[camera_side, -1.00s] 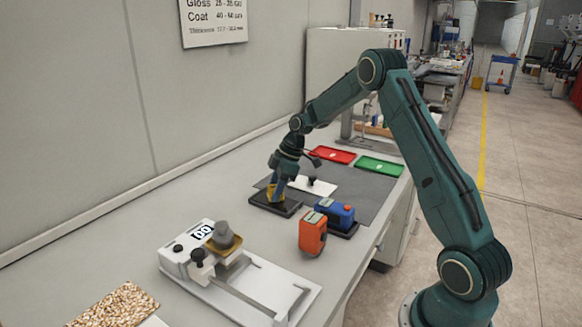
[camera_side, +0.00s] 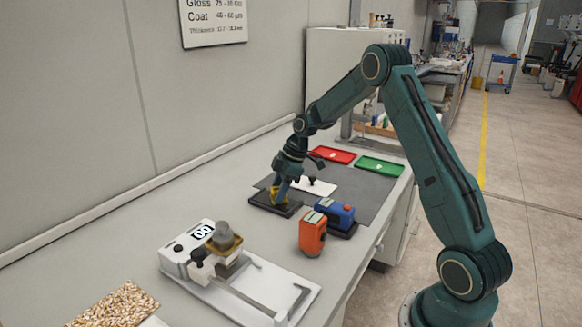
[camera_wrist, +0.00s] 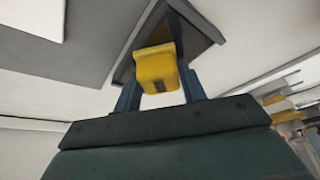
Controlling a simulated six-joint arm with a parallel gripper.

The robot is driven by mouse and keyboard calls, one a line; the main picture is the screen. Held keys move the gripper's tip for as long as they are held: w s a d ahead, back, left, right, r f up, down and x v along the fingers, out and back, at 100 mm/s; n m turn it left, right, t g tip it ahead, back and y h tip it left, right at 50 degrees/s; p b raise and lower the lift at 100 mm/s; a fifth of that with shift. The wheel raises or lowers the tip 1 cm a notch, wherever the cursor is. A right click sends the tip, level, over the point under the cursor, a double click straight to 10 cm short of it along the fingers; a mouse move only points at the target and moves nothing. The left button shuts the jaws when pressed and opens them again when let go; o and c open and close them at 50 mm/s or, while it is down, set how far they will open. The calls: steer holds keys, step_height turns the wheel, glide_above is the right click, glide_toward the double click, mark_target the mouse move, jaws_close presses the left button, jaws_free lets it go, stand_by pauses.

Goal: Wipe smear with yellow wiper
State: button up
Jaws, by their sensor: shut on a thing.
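The yellow wiper (camera_side: 276,196) stands on the black tray (camera_side: 262,204) on the grey mat in the side view, partly hidden by the fingers. My gripper (camera_side: 282,192) reaches down from above and is shut on it. In the wrist view the yellow wiper (camera_wrist: 157,70) sits between the two blue-grey fingers of my gripper (camera_wrist: 160,90), over the dark tray (camera_wrist: 202,28). I cannot tell whether its bottom touches the tray.
A blue block (camera_side: 342,209) and an orange block (camera_side: 312,234) stand to the right. Red (camera_side: 333,154) and green (camera_side: 379,166) trays lie further back. A white coater (camera_side: 238,284) stands in front, with free table between.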

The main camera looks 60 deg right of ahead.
steer(key=shift+d+r, duration=0.1)
steer(key=shift+d, duration=0.65)
steer(key=shift+a+r, duration=0.1)
steer(key=shift+r, duration=3.85)
